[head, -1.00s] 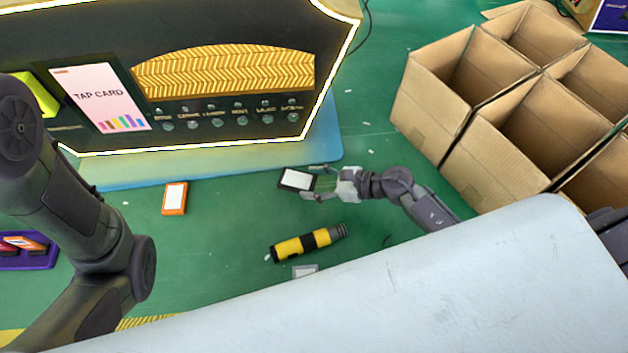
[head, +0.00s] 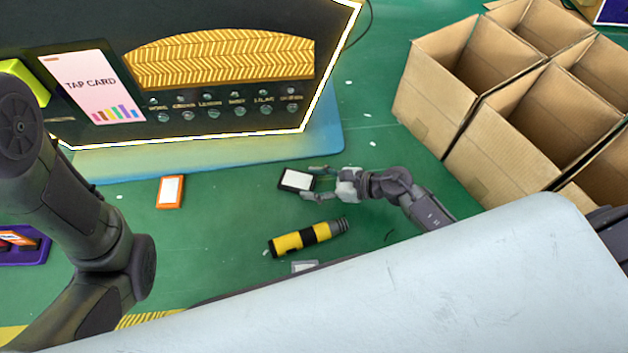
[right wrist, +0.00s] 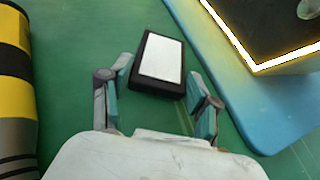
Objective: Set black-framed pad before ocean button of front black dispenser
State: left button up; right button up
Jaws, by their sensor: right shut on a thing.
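The black-framed pad (head: 296,180) has a white face. My right gripper (head: 313,182) is shut on it, with a finger on each side, over the green surface just in front of the blue mat. In the right wrist view the pad (right wrist: 161,60) sits between the fingertips (right wrist: 160,80), slightly tilted. The front black dispenser (head: 90,120) stands at the upper left with a lit white edge. Its row of round buttons (head: 240,111) has small labels; the ocean label cannot be read surely. My left arm comes in at the left; its gripper is out of view.
An orange-framed pad (head: 170,191) lies left of the held pad. A yellow-black cylinder (head: 308,238) lies below it, with a grey-framed pad (head: 304,266) partly hidden. Open cardboard boxes (head: 425,110) stand right. A purple tray (head: 38,255) is at far left. The blue mat (head: 331,150) borders the dispenser.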

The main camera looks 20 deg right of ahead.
jog(key=shift+f, duration=0.35)
jog(key=o, duration=1.1)
